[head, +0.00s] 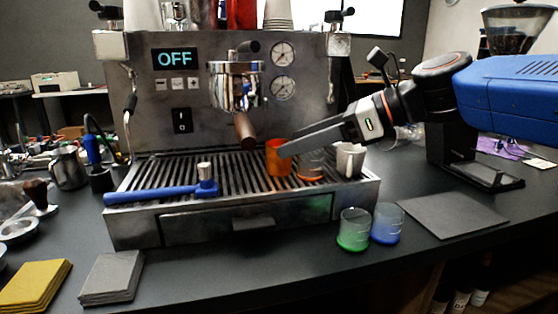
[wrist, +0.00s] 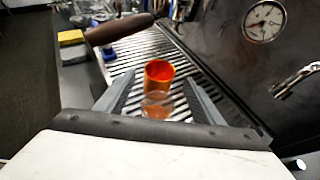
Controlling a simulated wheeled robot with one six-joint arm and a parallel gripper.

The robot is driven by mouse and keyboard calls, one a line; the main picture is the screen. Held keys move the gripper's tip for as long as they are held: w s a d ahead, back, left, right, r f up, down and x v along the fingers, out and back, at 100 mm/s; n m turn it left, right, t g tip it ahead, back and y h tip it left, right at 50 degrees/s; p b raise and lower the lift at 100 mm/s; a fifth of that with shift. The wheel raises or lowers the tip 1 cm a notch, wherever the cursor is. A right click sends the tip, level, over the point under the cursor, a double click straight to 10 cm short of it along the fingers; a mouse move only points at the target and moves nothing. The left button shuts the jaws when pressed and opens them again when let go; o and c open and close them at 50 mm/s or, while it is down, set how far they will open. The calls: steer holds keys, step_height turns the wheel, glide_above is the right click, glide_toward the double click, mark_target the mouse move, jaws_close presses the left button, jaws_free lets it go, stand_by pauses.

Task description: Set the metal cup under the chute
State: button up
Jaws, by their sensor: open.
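A steel jug-like cup (head: 68,168) stands on the counter left of the machine; I cannot tell for sure whether it is the metal cup. A pale cup with a handle (head: 350,160) stands at the right of the drip tray. A grinder hopper (head: 517,28) shows at the far right; I cannot make out a chute, as my blue arm covers much of that area. My gripper (head: 277,147) is open over the drip tray, by an orange cup (head: 278,157). In the wrist view, the orange cup (wrist: 158,72) and a clear glass (wrist: 158,105) appear between the fingers.
The espresso machine (head: 140,90) reads OFF, with a portafilter handle (head: 245,130) above the tray. A blue-handled tool (head: 160,193) lies on the tray. Green (head: 354,230) and blue (head: 387,224) glasses stand in front. A dark mat (head: 453,214) lies bare at right.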

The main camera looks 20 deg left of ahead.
steer(key=shift+f+x, duration=0.2)
steer(key=shift+x, duration=2.4)
steer(key=shift+d, duration=0.1)
steer(key=c, duration=1.2)
steer(key=shift+r, duration=0.1)
steer(key=shift+s+d+r, duration=0.1)
steer(key=shift+s+r, duration=0.1)
steer(key=shift+r, duration=0.3)
step_height(320, 180, up, 5)
steer(key=s+d, duration=0.3)
steer(key=s, duration=0.2)
steer(key=s+d, duration=0.3)
steer(key=s, duration=0.3)
steer(key=s+d, duration=0.4)
steer(key=s, duration=0.1)
steer(key=shift+s+d+r, duration=0.15)
steer(key=shift+s+r, duration=0.2)
steer(key=shift+r, duration=0.05)
